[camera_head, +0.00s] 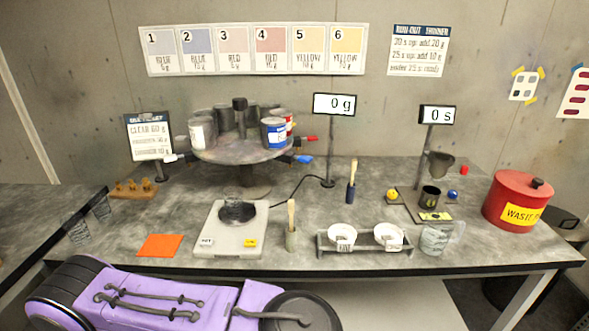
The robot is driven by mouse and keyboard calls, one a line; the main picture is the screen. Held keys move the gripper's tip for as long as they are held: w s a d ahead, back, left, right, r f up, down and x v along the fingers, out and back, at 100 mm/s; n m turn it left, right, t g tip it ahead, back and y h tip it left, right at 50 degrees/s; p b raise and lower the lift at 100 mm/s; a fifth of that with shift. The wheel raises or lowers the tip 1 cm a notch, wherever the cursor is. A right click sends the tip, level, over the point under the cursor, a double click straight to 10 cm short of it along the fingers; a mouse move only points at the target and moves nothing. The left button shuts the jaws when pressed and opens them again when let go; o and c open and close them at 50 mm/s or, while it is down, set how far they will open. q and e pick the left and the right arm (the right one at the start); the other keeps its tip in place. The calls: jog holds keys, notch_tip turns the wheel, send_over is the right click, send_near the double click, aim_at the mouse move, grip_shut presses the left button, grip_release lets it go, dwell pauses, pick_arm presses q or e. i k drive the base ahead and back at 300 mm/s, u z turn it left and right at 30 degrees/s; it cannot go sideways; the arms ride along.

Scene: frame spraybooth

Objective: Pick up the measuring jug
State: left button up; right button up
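The measuring jug (437,238) is a clear, see-through jug with a handle at its right. It stands upright near the front edge of the grey worktable (300,262), toward the right end. It looks empty. Neither of my grippers shows in the head view, so nothing is seen touching the jug.
Left of the jug is a rack (360,248) with two white cups. Behind it are a small dark cup (430,196) and a funnel (440,162) on a stand. A red waste bin (516,200) stands right. A scale (232,240) and paint carousel (240,152) stand farther left.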

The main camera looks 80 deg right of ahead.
aim_at(439, 226)
jog(key=u, duration=0.1)
jog(key=k, duration=1.95)
jog(key=z, duration=0.4)
